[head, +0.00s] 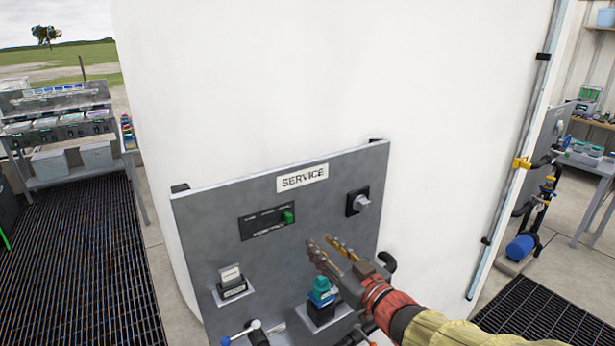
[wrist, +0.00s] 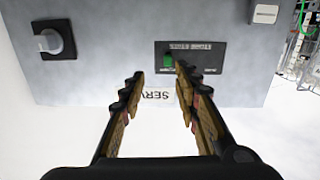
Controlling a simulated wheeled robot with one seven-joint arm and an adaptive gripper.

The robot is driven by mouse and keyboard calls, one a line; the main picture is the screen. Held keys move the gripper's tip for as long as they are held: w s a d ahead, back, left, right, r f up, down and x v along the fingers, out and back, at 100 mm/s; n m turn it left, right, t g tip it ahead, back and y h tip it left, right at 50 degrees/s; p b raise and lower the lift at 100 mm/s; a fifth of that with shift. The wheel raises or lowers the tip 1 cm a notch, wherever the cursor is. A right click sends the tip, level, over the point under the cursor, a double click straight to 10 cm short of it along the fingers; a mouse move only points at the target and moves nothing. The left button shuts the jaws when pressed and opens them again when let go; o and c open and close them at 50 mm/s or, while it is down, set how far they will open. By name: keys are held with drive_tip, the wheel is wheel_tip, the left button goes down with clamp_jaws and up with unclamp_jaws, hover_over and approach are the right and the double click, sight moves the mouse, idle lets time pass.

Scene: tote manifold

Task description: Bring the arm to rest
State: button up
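My gripper (head: 321,241) is raised in front of the grey service panel (head: 215,207), just below and right of the slider switch with the green handle (head: 288,217). Its two tan fingers are apart with nothing between them. In the wrist view my gripper (wrist: 160,72) also shows an empty gap, with the SERVICE label (wrist: 155,95) partly visible between the fingers. The fingers look apart from the panel, but the exact distance is unclear. My arm reaches in from the lower right of the head view.
The panel carries a grey knob (head: 360,203), a white switch (head: 231,275), a teal-topped control (head: 321,288) close under my gripper, and a lever valve (head: 254,326). A white tank (head: 330,80) stands behind. Blue-handled piping (head: 520,247) is at right; a bench (head: 65,183) stands left.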

drive_tip(key=d+f+m+g+h, duration=0.2)
drive_tip(key=d+f+h, duration=0.4)
drive_tip(key=d+f, duration=0.3)
drive_tip(key=s+d+f+m+g+h, duration=0.2)
drive_tip(key=s+d+f+g+h, duration=0.15)
drive_tip(key=s+d, duration=0.4)
drive_tip(key=s+a+r+m+g, duration=0.1)
drive_tip(key=s+r+g, duration=0.1)
drive_tip(key=s, duration=0.9)
drive_tip(key=s+a+r+m+g, duration=0.1)
drive_tip(key=s+r, duration=0.4)
drive_tip(key=s, duration=0.5)
drive_tip(key=shift+s+a+g+y, duration=0.35)
drive_tip(key=shift+a+g+y, duration=0.1)
drive_tip(key=shift+a, duration=0.1)
